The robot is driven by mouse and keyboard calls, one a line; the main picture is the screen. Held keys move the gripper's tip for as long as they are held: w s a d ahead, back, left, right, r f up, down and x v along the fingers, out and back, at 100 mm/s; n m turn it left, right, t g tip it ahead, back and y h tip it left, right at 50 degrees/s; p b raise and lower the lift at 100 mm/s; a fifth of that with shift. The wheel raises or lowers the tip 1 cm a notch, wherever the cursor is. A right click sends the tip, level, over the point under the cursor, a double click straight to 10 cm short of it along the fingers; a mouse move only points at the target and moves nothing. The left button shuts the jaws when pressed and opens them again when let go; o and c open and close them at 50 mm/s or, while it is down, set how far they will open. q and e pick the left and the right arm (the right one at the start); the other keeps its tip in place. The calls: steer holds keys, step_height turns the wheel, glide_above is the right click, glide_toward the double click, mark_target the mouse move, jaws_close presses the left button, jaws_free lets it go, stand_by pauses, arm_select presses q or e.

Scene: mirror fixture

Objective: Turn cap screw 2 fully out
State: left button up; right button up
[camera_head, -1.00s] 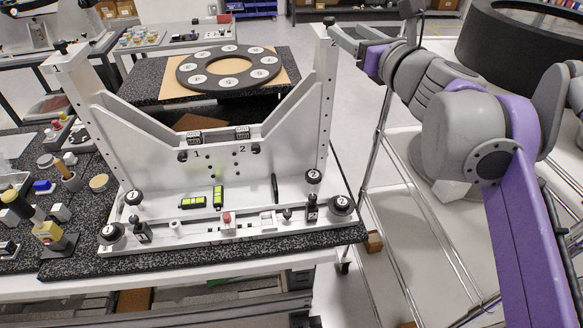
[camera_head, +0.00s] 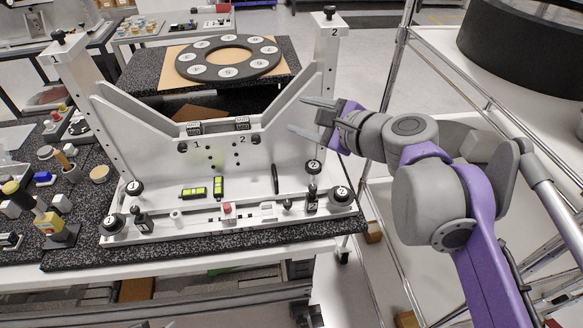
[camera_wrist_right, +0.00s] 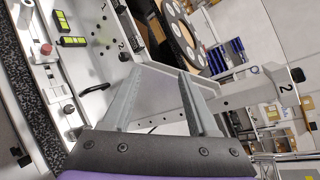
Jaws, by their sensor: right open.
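A black-headed screw (camera_head: 329,13) stands on top of the right post, beside the number 2, and I take it as cap screw 2. It also shows at the right in the right wrist view (camera_wrist_right: 298,75). How far it is threaded in is too small to tell. My right gripper (camera_head: 297,114) is open and empty, well below the screw, with its fingers pointing left across the right post. In the right wrist view its two fingers (camera_wrist_right: 160,71) are apart with nothing between them. My left gripper is not in view.
The white mirror fixture (camera_head: 220,165) has a matching left post with a black screw (camera_head: 57,38). Several numbered black knobs, such as the right one (camera_head: 340,194), sit on its base. A black ring (camera_head: 228,58) lies behind. A metal frame (camera_head: 400,60) stands to the right.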

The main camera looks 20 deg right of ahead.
steer(key=s+a+f+n+g, duration=0.3)
steer(key=a+f+n, duration=0.1)
steer(key=f+n, duration=0.3)
step_height(320, 180, down, 3)
steer(key=shift+s+a+r, duration=0.15)
steer(key=shift+s+r, duration=0.05)
steer(key=shift+s, duration=0.1)
